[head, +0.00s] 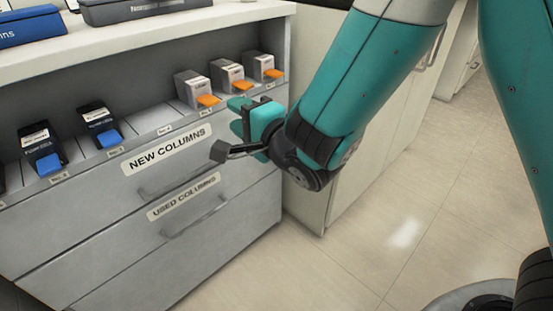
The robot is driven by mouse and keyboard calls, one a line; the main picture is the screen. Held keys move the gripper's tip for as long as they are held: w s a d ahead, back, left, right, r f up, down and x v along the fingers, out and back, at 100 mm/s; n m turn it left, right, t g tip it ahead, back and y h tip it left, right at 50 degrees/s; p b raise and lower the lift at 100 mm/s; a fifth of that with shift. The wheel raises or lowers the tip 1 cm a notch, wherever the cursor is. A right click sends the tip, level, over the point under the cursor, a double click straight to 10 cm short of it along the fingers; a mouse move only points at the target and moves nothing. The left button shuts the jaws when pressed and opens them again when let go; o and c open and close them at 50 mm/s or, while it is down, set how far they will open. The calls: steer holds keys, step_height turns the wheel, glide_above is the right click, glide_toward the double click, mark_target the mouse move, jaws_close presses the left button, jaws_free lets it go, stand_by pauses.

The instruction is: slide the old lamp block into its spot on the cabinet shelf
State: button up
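The cabinet shelf (145,122) runs across the left side of the head view, with small numbered labels along its front edge. Three grey blocks with orange tabs (230,76) stand at its right end. Two dark blocks with blue tabs (100,125) stand further left. Their print is too small to read surely, so I cannot tell which block is the old lamp block. Between the two groups the shelf is empty. My gripper (250,114) is in front of the shelf's right end, just below the grey blocks. Its fingertips are small and partly hidden, and whether they hold anything is unclear.
Below the shelf are two drawers with handles, labelled "NEW COLUMNS" (167,149) and "USED COLUMNS" (184,197); both look shut. A blue case (30,27) and a black case (125,8) lie on the counter above. The tiled floor (350,255) at the right is clear.

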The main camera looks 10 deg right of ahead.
steer(key=b+v, duration=0.4)
steer(key=shift+s+d+f+b, duration=0.1)
steer(key=shift+s+f+b, duration=0.25)
steer(key=shift+b, duration=0.05)
steer(key=s+d+n+g+h+p, duration=0.1)
steer(key=s+d+n+g+h, duration=0.15)
steer(key=s+n+g, duration=0.35)
steer(key=s+d+r+n+g+h+p, duration=0.1)
steer(key=s+d+n+g+p, duration=0.1)
steer(key=s+d+n+g, duration=0.4)
steer(key=s+d+n+g+h+p, duration=0.1)
steer(key=s+d+n+g+h, duration=0.15)
steer(key=s+n, duration=0.55)
step_height(320, 180, up, 37)
steer(key=m+p, duration=0.1)
steer(key=p, duration=3.5)
steer(key=shift+s+a+m, duration=0.25)
steer(key=shift+a+m, duration=0.05)
steer(key=shift+a, duration=0.1)
